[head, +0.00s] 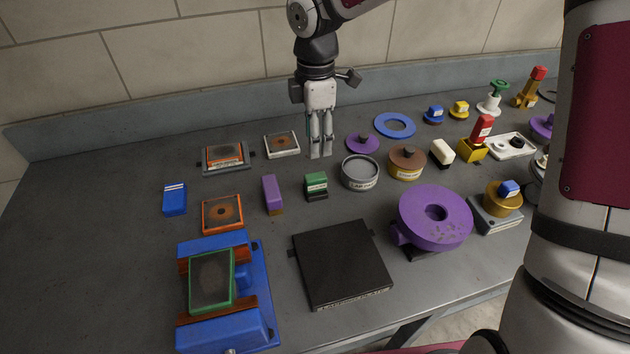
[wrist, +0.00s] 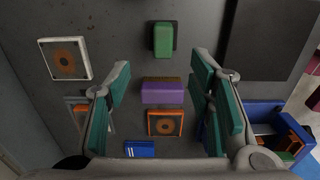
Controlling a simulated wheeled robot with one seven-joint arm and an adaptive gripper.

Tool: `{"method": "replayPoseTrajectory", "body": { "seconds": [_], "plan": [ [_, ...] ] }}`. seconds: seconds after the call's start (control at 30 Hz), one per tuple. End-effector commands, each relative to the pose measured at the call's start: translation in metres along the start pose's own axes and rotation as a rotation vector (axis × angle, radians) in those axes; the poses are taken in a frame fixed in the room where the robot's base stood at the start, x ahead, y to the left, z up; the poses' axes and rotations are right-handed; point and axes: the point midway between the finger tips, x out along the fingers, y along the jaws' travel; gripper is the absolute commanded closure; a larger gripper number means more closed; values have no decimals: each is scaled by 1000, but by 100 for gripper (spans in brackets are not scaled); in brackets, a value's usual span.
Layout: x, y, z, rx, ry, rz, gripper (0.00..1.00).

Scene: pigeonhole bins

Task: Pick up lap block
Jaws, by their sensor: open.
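No block carries a label I can read as lap block. A purple block (head: 272,194) stands on the grey bench left of centre. In the wrist view the purple block (wrist: 162,92) has a brown strip along one edge and appears between my open fingers. A green block with a black base (head: 316,185) stands to its right; it also shows in the wrist view (wrist: 163,40), beyond my fingertips. My gripper (head: 320,153) is open and empty, pointing down behind these blocks. In the wrist view its fingers (wrist: 160,70) are wide apart, touching neither block.
A black plate (head: 342,266) lies in front. A blue fixture (head: 258,300) holds a green-framed piece (head: 211,280). An orange-framed tile (head: 222,213) and blue block (head: 174,199) lie left. A grey round tin (head: 360,172) and purple wheel (head: 459,217) stand right. The bench's far left is clear.

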Motion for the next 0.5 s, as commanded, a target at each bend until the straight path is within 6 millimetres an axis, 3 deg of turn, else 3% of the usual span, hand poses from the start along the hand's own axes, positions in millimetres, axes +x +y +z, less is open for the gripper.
{"method": "replayPoseTrajectory", "body": {
  "seconds": [0.3, 0.5],
  "plan": [
    [58, -2, 0, -1, 0, -5, 52],
    [77, -2, 0, 1, -2, -3, 52]
  ]
}}
